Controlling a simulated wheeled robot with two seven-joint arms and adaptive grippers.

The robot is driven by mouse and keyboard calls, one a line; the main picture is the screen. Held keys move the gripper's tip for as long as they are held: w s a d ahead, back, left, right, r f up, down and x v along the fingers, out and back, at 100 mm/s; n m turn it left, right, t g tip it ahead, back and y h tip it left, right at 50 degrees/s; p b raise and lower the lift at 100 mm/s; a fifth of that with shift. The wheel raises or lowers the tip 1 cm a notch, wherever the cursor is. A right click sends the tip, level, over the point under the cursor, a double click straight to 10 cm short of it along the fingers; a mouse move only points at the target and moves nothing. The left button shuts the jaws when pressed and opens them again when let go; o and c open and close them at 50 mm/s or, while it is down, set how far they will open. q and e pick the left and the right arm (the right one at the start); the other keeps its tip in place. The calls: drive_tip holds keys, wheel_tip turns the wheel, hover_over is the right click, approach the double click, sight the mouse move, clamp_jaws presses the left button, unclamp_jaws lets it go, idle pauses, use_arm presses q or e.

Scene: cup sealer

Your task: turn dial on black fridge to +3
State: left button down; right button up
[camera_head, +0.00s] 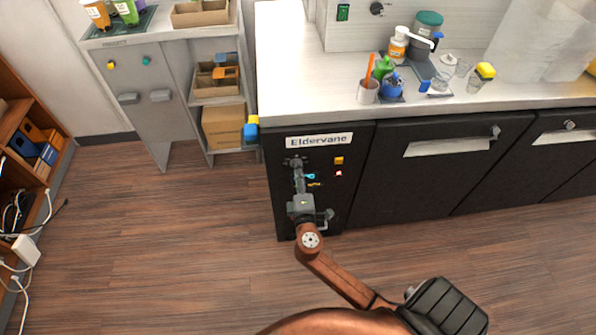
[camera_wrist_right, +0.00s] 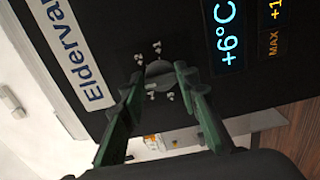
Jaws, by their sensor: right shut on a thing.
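The black fridge (camera_head: 342,205) stands under the counter and bears a white "Eldervane" label (camera_head: 319,140). Its dial (camera_wrist_right: 158,71) is a small round grey knob with pale marks around it. My right gripper (camera_head: 297,166) reaches the upper left of the fridge front. In the right wrist view its green fingers (camera_wrist_right: 160,80) are shut on the dial, one on each side. The fridge display (camera_wrist_right: 228,38) reads +6°C in cyan. An orange "MAX +1" readout, cut off by the frame edge, is beside it. The gripper hides most of the dial in the head view. My left gripper is not in view.
Black cabinets (camera_head: 403,190) continue to the right of the fridge. The counter (camera_head: 285,70) above holds cups and bottles. A grey shelf unit (camera_head: 135,75) stands to the left. The wooden floor (camera_head: 180,230) in front is clear.

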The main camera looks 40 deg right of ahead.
drive_tip(key=o, duration=1.2)
drive_tip(key=shift+c, duration=0.2)
drive_tip(key=v, duration=1.2)
